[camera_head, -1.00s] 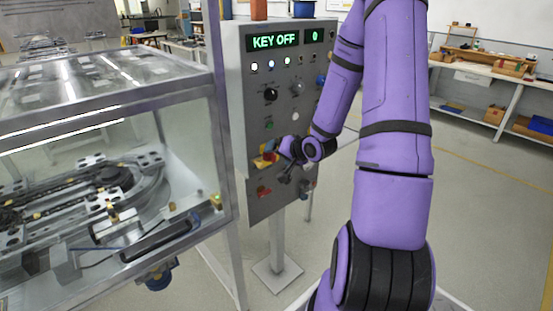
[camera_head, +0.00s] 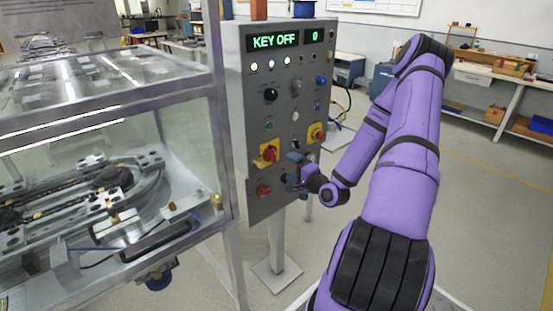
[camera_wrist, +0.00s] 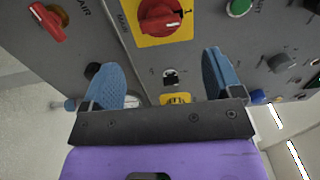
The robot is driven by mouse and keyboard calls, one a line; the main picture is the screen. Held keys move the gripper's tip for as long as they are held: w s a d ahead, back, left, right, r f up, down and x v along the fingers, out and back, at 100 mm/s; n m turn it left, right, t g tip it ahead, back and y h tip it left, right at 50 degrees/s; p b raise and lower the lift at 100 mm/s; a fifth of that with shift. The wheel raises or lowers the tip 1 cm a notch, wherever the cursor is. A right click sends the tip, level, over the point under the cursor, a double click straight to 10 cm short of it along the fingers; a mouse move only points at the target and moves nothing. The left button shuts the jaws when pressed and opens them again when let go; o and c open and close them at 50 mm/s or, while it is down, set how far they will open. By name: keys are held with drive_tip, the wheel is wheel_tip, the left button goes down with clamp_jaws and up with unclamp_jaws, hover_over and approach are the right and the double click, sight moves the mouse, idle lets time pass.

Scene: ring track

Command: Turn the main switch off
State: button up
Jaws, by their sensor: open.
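The main switch (camera_head: 268,153) is a red rotary knob on a yellow plate, low on the left of the grey control panel. It also shows at the top of the wrist view (camera_wrist: 160,18), beside the lettering MAIN and a mark like "1". Its exact setting is hard to read. My gripper (camera_head: 293,176) is below and to the right of the switch in the head view, apart from it. In the wrist view my gripper (camera_wrist: 160,60) has its two blue-padded fingers spread, with nothing held between them.
The panel display (camera_head: 275,41) reads KEY OFF and 0. A red lever (camera_wrist: 47,20) marked AIR sits beside the switch. A red button on yellow (camera_head: 316,132) is to the right. A glass-walled track enclosure (camera_head: 110,150) stands left; open floor lies right.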

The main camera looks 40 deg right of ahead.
sight(275, 157)
drive_tip(key=w, duration=0.8)
drive_tip(key=shift+w, duration=0.35)
drive_tip(key=c, duration=0.9)
